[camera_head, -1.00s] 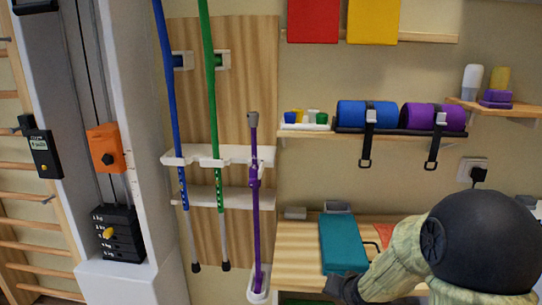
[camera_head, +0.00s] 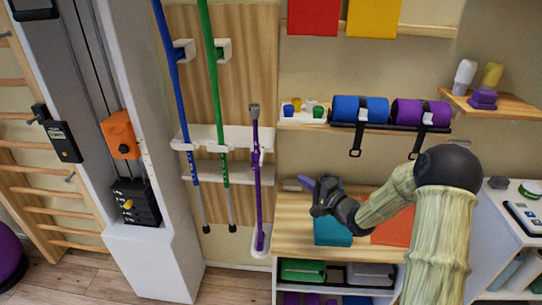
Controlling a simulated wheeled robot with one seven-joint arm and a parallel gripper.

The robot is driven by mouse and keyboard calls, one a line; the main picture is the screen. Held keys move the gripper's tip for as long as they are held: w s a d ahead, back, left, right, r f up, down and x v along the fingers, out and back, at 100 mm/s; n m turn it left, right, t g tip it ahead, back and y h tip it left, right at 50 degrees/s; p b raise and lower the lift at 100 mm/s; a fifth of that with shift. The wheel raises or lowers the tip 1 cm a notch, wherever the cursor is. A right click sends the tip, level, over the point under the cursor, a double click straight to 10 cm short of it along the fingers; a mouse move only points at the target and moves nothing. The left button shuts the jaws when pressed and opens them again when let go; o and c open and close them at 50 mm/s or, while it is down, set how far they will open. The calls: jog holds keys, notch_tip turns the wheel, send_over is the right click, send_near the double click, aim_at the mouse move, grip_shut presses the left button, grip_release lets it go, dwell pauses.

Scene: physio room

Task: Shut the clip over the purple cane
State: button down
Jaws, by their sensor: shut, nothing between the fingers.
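The purple cane (camera_head: 258,190) stands upright, slightly tilted, against the wooden wall panel. Its foot is in a small white cup (camera_head: 260,243) and its upper part is at the right end of a white rack (camera_head: 215,138). The clip at the purple cane is too small to make out, so I cannot tell whether it is open or shut. My gripper (camera_head: 318,194) is shut and empty, to the right of the cane and apart from it, in front of the bench.
A blue cane (camera_head: 182,110) and a green cane (camera_head: 214,100) stand left of the purple one. A weight-stack column (camera_head: 160,255) stands at left. Strapped rolls lie on a shelf.

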jog(key=shift+f, duration=0.1)
jog(key=p, duration=0.3)
send_near(262, 157)
jog(key=w+a+f, duration=0.2)
jog(key=w+a, duration=0.2)
jog(key=w, duration=0.1)
jog(key=shift+s+d+r, duration=0.15)
jog(key=shift+d+r, duration=0.05)
jog(key=shift+r, duration=0.05)
dwell(0.5)
